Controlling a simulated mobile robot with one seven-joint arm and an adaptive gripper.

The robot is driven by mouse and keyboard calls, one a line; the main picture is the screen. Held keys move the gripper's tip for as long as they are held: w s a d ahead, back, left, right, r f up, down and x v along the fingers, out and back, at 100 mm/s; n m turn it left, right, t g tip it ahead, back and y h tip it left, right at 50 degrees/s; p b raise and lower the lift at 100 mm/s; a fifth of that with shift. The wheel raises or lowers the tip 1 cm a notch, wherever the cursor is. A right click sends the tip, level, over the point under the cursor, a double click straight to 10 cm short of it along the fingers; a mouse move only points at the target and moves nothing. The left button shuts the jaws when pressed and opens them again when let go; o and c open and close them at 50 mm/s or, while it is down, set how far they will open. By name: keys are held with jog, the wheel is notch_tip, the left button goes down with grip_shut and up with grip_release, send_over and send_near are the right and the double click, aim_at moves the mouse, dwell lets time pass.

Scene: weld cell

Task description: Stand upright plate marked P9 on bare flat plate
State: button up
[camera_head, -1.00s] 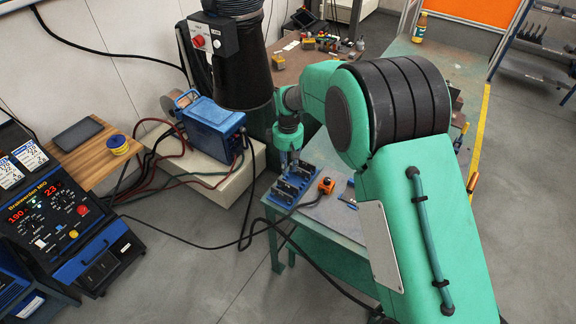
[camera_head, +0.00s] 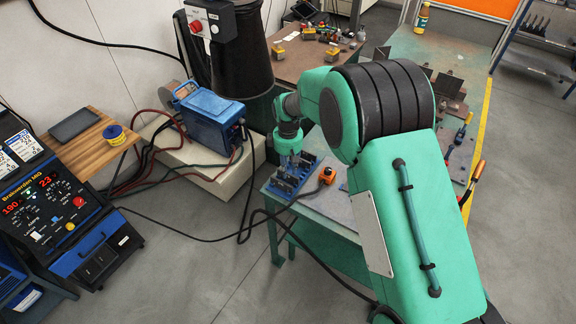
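My gripper (camera_head: 291,160) points down at the blue slotted rack (camera_head: 282,192) on the near left corner of the green bench. Several dark plates stand upright in the rack. No P9 marking is readable, so I cannot tell which plate is P9. The gripper's fingers are small and overlap the plates, so I cannot tell whether they are open or touch one. On the right of the bench, dark plates (camera_head: 447,86) show beyond my arm; some look upright. My arm hides much of the bench top, and I cannot pick out the bare flat plate.
A black hanging column (camera_head: 240,60) stands close behind my wrist. A blue wire feeder (camera_head: 208,112) and welder (camera_head: 60,205) stand left, with cables on the floor.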

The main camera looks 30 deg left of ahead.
jog(key=shift+f, duration=1.05)
jog(key=shift+c, duration=0.3)
grip_shut()
jog(key=shift+r, duration=0.1)
jog(key=shift+r+p, duration=1.65)
jog(key=shift+r, duration=1.75)
jog(key=shift+w, duration=0.1)
